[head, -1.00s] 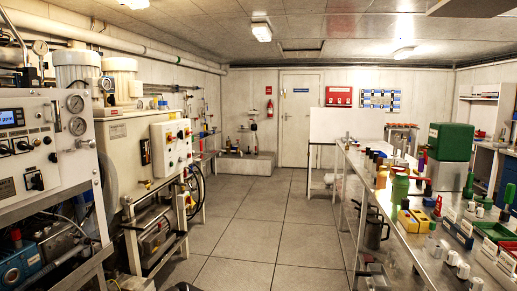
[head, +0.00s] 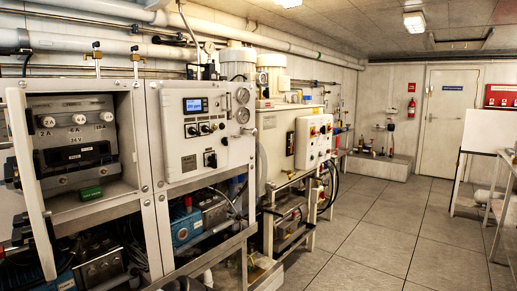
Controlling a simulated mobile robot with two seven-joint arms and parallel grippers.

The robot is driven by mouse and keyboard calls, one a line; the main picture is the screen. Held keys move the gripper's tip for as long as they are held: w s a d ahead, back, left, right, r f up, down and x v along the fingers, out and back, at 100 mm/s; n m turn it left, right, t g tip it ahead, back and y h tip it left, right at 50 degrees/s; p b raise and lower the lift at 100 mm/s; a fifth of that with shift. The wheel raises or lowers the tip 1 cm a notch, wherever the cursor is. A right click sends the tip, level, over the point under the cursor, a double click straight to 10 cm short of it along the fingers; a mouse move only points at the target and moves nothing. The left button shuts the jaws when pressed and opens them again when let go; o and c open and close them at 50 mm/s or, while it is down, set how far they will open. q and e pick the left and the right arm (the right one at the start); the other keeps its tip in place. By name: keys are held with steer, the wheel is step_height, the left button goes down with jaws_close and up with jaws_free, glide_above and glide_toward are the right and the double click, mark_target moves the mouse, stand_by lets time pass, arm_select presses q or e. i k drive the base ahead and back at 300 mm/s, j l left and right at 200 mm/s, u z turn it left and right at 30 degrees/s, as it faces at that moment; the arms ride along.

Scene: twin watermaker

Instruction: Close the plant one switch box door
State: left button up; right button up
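An open-fronted pale box (head: 82,135) stands at the left in the head view. Inside it is a dark grey panel with white round knobs or fuses (head: 77,119) marked 2A, 6A and 1A, and a small green block (head: 90,193) below. A narrow pale frame (head: 24,150) stands along its left side, angled toward me; it looks like a door swung open, but I cannot tell for sure. Farther right, a white box with coloured knobs (head: 313,141) shows a closed front. Neither of my grippers is in view.
A control panel with a lit display (head: 195,105) adjoins the open box. Blue pumps (head: 186,228) and hoses sit below. Grey tiled floor (head: 375,235) is free to the right.

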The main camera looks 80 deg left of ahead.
mark_target(22, 125)
steer(key=u, duration=3.85)
